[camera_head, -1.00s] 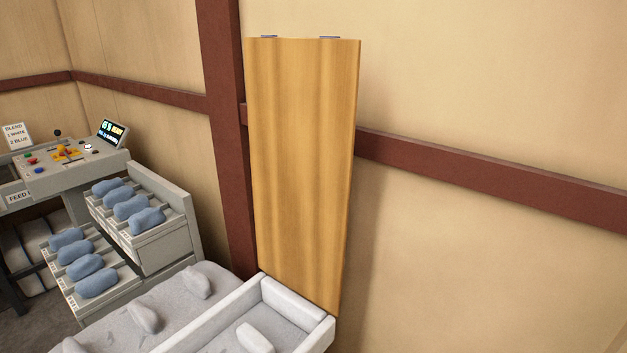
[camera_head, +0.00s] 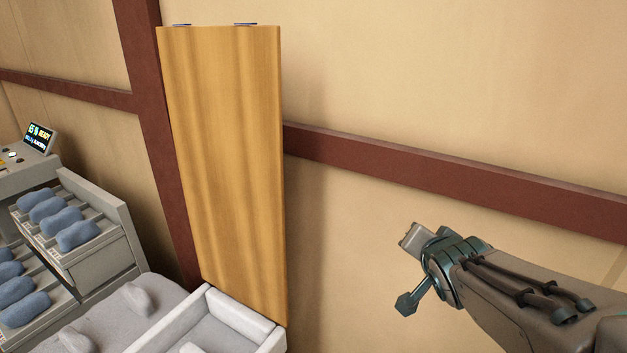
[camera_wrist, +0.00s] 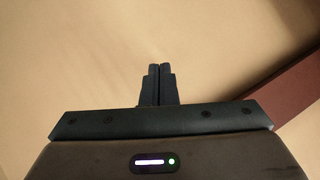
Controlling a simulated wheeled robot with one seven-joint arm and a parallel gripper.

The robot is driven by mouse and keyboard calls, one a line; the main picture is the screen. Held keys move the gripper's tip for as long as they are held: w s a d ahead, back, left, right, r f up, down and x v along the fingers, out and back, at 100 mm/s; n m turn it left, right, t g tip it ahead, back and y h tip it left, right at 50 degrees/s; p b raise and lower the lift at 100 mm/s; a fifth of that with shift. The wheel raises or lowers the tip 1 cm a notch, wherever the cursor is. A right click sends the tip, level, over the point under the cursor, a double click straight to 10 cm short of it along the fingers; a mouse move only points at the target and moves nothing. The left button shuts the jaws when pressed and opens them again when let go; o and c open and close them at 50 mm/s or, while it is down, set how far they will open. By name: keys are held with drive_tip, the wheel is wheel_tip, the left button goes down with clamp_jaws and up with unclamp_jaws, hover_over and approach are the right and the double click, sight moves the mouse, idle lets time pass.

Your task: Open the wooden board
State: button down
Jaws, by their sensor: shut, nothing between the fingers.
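The wooden board (camera_head: 222,160) is a tall, light-brown panel in the head view, left of centre. It stands upright against the wall at the back of a white padded tray (camera_head: 232,318). Two small dark-blue pieces show at its top edge. My gripper (camera_head: 408,236) is to the right of the board in the head view, clearly apart from it, in front of the wall. In the wrist view the fingers of my gripper (camera_wrist: 158,84) are shut together with nothing between them, and only wall shows beyond them.
Grey drawers (camera_head: 80,235) with blue rolled pieces stand at the left, below a small lit screen (camera_head: 39,137). A grey padded surface (camera_head: 100,325) with light lumps lies at the lower left. A dark red rail (camera_head: 450,178) crosses the wall behind my arm.

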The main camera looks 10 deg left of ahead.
drive_tip(key=w+a+r+m+y, duration=0.1)
drive_tip(key=a+y, duration=0.5)
drive_tip(key=a, duration=0.7)
drive_tip(key=w+a+r+m+y+p, duration=0.1)
drive_tip(key=w+a+r+y, duration=0.3)
drive_tip(key=a+y, duration=0.3)
drive_tip(key=a+r, duration=0.1)
drive_tip(key=a, duration=0.4)
drive_tip(key=shift+w+a+m+t, duration=0.3)
drive_tip(key=shift+a, duration=0.1)
drive_tip(key=shift+s+a, duration=0.1)
